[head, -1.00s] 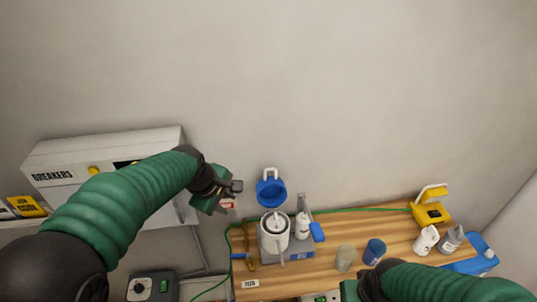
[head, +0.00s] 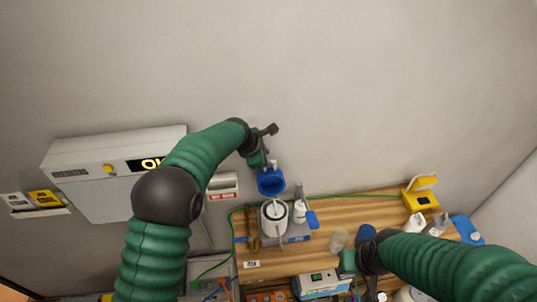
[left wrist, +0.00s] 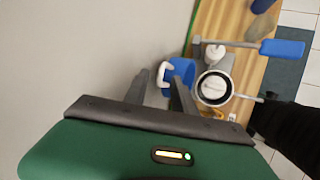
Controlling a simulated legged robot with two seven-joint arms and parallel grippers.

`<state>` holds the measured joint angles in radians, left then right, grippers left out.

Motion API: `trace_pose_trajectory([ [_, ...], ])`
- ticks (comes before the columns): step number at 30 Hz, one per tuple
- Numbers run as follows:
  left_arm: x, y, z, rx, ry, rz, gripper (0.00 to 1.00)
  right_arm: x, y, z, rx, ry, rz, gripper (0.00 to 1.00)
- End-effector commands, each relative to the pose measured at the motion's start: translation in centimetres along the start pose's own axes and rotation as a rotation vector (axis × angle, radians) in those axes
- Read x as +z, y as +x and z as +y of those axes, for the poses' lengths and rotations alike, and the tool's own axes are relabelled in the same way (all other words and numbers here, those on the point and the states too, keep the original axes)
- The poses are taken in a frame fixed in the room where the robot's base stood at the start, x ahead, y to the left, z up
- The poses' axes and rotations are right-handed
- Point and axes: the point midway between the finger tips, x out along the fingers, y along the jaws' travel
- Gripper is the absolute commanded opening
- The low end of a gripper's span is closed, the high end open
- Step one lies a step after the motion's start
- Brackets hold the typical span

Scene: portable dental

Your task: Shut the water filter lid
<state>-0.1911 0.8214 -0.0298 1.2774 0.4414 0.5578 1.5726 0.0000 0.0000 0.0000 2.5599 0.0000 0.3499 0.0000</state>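The blue water filter lid (head: 270,183) stands open, tipped up behind the white filter canister (head: 273,222). In the left wrist view the lid (left wrist: 181,76) has a white loop handle (left wrist: 164,76), and the open canister (left wrist: 213,88) is to its right. My left gripper (head: 266,146) is just above and behind the lid in the head view. In the wrist view its fingers (left wrist: 162,92) are apart, with the handle showing in the gap beyond them; I cannot tell whether they touch it. My right gripper (head: 349,264) is low over the bench front, its fingers unclear.
A white bottle (head: 300,213) and a blue-handled lever (head: 312,219) are right of the canister. A clear cup (head: 338,239) stands on the wooden bench (head: 350,210). A yellow case (head: 421,199) is at the back right. The breaker box (head: 115,170) hangs at the left.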

Motion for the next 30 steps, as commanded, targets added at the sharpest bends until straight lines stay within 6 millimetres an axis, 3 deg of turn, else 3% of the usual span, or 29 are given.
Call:
trace_pose_trajectory([
  [6, 0.0, 2.7, 0.0, 0.000, 0.000, 0.000, 0.32, -0.3, -1.2, 0.0, 0.000, 0.000, 0.000, 0.34],
  [14, 0.0, 3.1, 0.0, 0.001, 0.001, 0.000, 0.32, -0.3, -1.1, 0.0, 0.000, 0.000, 0.000, 0.34],
  [22, 0.0, 3.0, 0.0, 0.001, 0.000, 0.000, 0.00, -0.3, -1.1, 0.0, 0.000, 0.000, 0.000, 0.34],
  [30, 0.0, 3.0, 0.1, 0.003, 0.000, 0.000, 0.00, -0.3, -1.1, 0.0, 0.000, 0.000, 0.000, 0.34],
])
